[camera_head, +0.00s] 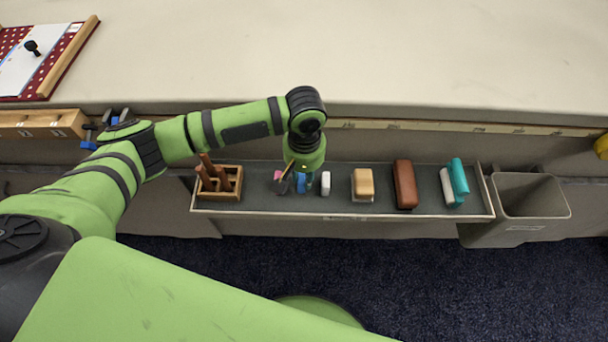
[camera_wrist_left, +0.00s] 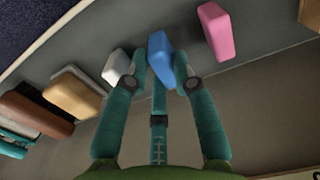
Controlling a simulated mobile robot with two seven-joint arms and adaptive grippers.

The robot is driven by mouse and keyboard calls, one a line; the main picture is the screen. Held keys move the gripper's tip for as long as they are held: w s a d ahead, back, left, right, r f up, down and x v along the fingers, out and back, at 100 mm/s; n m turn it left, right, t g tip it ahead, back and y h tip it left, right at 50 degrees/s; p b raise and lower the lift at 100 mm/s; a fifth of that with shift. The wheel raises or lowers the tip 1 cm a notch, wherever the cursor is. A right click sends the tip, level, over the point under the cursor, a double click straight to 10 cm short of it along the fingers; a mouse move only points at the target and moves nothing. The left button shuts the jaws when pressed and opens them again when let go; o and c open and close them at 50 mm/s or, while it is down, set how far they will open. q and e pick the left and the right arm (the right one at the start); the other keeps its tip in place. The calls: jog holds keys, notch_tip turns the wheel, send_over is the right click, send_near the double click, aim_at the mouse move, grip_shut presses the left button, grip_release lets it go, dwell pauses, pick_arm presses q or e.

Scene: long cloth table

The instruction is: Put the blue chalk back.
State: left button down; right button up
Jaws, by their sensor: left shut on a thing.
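The blue chalk (camera_wrist_left: 160,62) is between the fingertips of my left gripper (camera_wrist_left: 164,68), which is shut on it. In the head view the blue chalk (camera_head: 301,184) shows below my left gripper (camera_head: 300,180), over the grey tray (camera_head: 345,208). It is between the pink chalk (camera_head: 278,175) and the white chalk (camera_head: 325,182), in line with them. The pink chalk (camera_wrist_left: 215,32) and white chalk (camera_wrist_left: 117,65) flank it in the left wrist view. I cannot tell whether the blue chalk touches the tray floor. My right gripper is out of view.
Right of the white chalk, the tray holds a tan block (camera_head: 362,183), a brown block (camera_head: 405,184) and a teal-and-white piece (camera_head: 458,180). A wooden holder (camera_head: 220,184) stands at its left end. A grey bin (camera_head: 530,200) is on the right. The tabletop behind is mostly clear.

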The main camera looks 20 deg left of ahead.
pick_arm(q)
jog(key=shift+f, duration=0.45)
jog(key=c, duration=1)
grip_release()
jog(key=shift+f, duration=0.15)
notch_tip(320, 180, up, 12)
jog(key=shift+r+p, duration=0.2)
jog(key=shift+p, duration=0.25)
